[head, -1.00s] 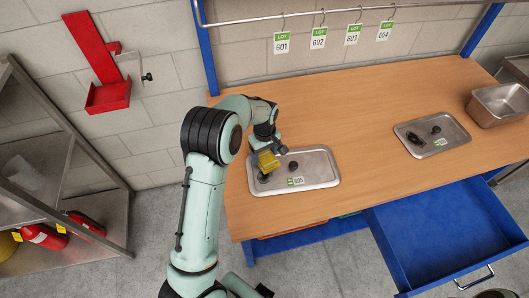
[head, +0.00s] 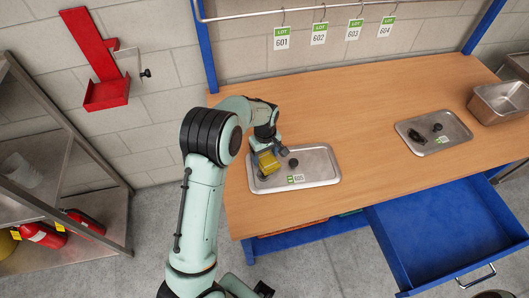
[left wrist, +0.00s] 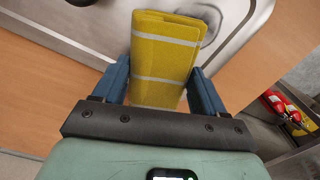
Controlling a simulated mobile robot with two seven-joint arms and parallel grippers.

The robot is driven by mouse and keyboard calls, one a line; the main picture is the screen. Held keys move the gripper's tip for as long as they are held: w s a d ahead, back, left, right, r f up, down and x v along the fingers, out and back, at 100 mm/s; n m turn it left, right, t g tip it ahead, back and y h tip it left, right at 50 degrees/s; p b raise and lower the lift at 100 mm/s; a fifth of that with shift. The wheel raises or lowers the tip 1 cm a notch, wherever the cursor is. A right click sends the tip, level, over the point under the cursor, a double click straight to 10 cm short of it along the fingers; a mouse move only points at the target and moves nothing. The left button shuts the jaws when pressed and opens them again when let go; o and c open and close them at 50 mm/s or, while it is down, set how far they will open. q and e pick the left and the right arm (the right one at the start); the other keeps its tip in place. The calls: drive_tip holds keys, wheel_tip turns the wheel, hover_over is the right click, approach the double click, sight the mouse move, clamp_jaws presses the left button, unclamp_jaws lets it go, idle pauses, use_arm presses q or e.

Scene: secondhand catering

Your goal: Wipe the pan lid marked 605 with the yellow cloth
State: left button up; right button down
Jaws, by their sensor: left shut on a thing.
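The pan lid marked 605 (head: 318,170) lies flat near the left end of the wooden table. It is a grey metal rectangle with a dark knob (head: 293,163) and a green-and-white 605 label (head: 296,179). My left gripper (head: 266,150) is over the lid's left part, shut on the folded yellow cloth (head: 268,165). In the left wrist view the cloth (left wrist: 164,60), with pale stripes, sits between the fingers over the lid (left wrist: 115,20). A greyish smear shows on the lid beside the cloth's far end. Contact between cloth and lid is unclear. My right gripper is not seen.
Another lid (head: 452,138) lies at the table's right, near a metal pan (head: 492,108). A blue drawer (head: 440,235) stands open at the front. Lot tags hang from a rail behind. A metal shelf (head: 95,200) stands left. The table's middle is clear.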

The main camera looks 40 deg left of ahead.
sight(267, 169)
use_arm(q)
drive_tip(key=shift+s+d+b, duration=0.4)
drive_tip(key=shift+s+d, duration=0.45)
drive_tip(key=shift+s, duration=0.1)
drive_tip(key=shift+s+d+f+b, duration=0.1)
drive_tip(key=shift+s+d+b, duration=0.25)
drive_tip(key=shift+d, duration=0.2)
drive_tip(key=shift+s+d, duration=0.5)
drive_tip(key=shift+s, duration=0.15)
drive_tip(key=shift+s+d+b, duration=0.4)
drive_tip(key=shift+s+d, duration=0.95)
drive_tip(key=shift+f, duration=0.1)
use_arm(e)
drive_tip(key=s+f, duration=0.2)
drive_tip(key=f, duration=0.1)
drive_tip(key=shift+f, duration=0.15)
